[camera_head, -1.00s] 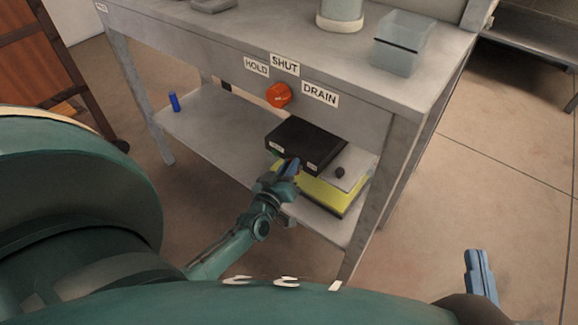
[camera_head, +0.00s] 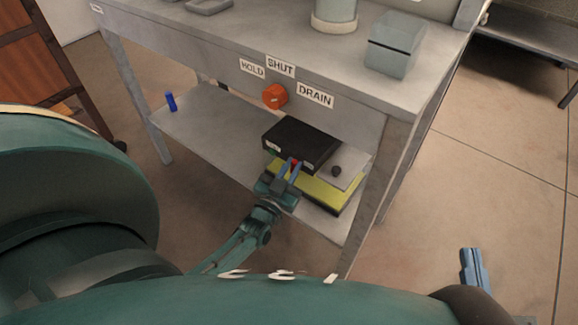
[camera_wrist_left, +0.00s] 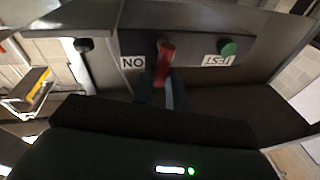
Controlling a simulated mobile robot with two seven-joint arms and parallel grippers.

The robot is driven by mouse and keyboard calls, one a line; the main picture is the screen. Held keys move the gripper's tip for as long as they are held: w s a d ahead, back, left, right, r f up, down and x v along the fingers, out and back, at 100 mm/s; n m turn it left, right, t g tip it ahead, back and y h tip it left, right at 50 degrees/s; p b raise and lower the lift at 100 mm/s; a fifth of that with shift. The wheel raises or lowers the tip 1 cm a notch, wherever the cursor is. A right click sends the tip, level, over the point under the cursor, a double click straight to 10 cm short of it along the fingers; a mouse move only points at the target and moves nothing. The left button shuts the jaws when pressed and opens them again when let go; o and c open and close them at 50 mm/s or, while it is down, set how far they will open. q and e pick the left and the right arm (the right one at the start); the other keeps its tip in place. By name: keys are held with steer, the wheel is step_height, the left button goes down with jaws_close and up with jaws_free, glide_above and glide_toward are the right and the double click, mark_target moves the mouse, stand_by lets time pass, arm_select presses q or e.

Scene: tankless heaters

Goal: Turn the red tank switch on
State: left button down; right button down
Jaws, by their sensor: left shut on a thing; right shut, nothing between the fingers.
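The red tank switch (camera_head: 294,161) is a small red lever on the front of a black box (camera_head: 305,136) on the bench's lower shelf. In the left wrist view the red lever (camera_wrist_left: 165,62) stands between an ON label (camera_wrist_left: 132,62) and a TEST label (camera_wrist_left: 217,60), both upside down. My left gripper (camera_head: 292,168) has its blue fingers on either side of the lever, shut on it. The fingers partly hide the lever's lower end in the wrist view. My right gripper (camera_head: 473,266) is shut and empty, low at the right, away from the bench.
A green button (camera_wrist_left: 228,48) is beside the TEST label. An orange knob (camera_head: 275,96) with HOLD, SHUT and DRAIN labels is on the bench front above. A yellow item (camera_head: 318,192) lies under the black box. A blue cylinder (camera_head: 171,102) stands at the shelf's left.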

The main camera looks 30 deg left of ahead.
arm_select(q)
steer(key=shift+d+f+m+t+h, duration=0.15)
steer(key=shift+d+m+h, duration=0.1)
steer(key=shift+m, duration=0.6)
steer(key=shift+d+r+m+t+h, duration=0.15)
steer(key=shift+m+h, duration=0.1)
steer(key=shift+m, duration=0.6)
steer(key=shift+f, duration=0.1)
steer(key=c, duration=1.4)
jaws_free()
steer(key=shift+f, duration=0.1)
